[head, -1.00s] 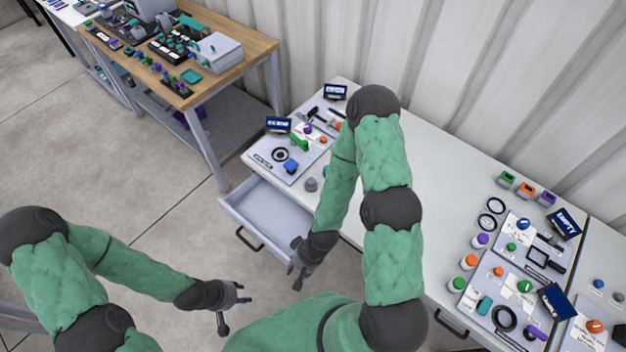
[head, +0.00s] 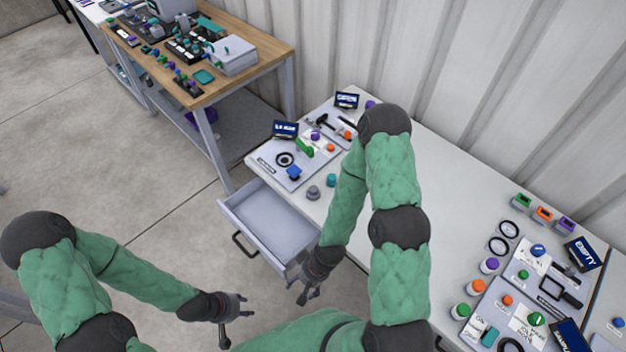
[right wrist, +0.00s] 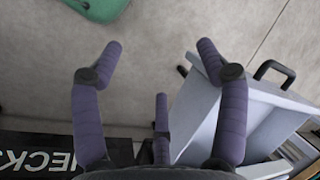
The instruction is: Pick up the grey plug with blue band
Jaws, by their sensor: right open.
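A small grey plug (head: 313,192) stands on the white table, just behind the open drawer; I cannot make out a blue band on it at this size. My right gripper (head: 308,291) is open and empty, low in front of the table beside the drawer's right front corner, short of the plug. In the right wrist view its fingers (right wrist: 158,68) are spread over bare floor with nothing between them, and the plug is not seen. My left gripper (head: 236,312) hangs over the floor to the left, fingers apart and empty.
The open, empty drawer (head: 268,217) juts from the white table (head: 440,165). A teal piece (head: 331,180) stands next to the plug. A grey mat (head: 277,158) with small parts lies behind. More parts crowd the table's right end. A wooden workbench (head: 262,50) stands at back left.

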